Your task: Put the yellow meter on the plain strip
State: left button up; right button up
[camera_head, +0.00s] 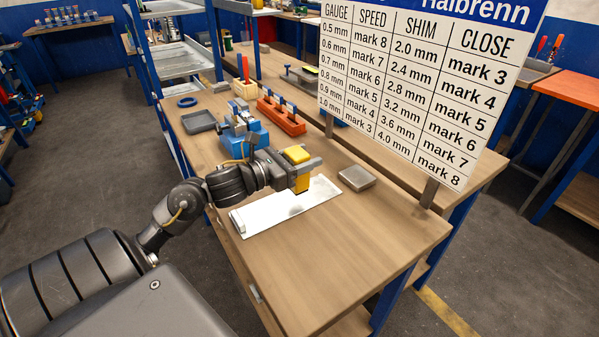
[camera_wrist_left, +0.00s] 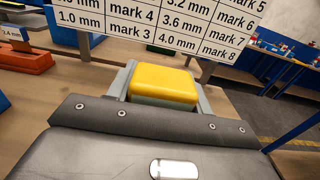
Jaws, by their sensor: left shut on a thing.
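The yellow meter (camera_head: 297,155) is a small yellow block in my left gripper (camera_head: 303,172), which is shut on it. In the left wrist view the meter (camera_wrist_left: 162,84) sits between the two grey fingers. In the head view the gripper and meter are over the far part of the plain strip (camera_head: 270,215), a pale flat sheet on the bench. I cannot tell whether the meter touches the strip. My right gripper is not in view.
A grey metal block (camera_head: 356,178) lies right of the strip. A blue device (camera_head: 243,133), an orange rack (camera_head: 281,117) and a dark tray (camera_head: 199,122) stand farther back. A white chart board (camera_head: 420,85) rises at the bench's right side. The near bench top is clear.

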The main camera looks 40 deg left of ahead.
pick_arm(q)
jog(key=shift+w+a+f, duration=0.15)
jog(key=shift+a+f, duration=0.35)
jog(key=shift+f, duration=0.2)
jog(key=f, duration=0.1)
jog(key=f+p, duration=0.1)
jog(key=f, duration=0.1)
jog(key=shift+a, duration=0.25)
jog(key=shift+f, duration=0.25)
jog(key=shift+f, duration=0.2)
jog(key=o, duration=1.2)
jog(key=shift+r, duration=0.15)
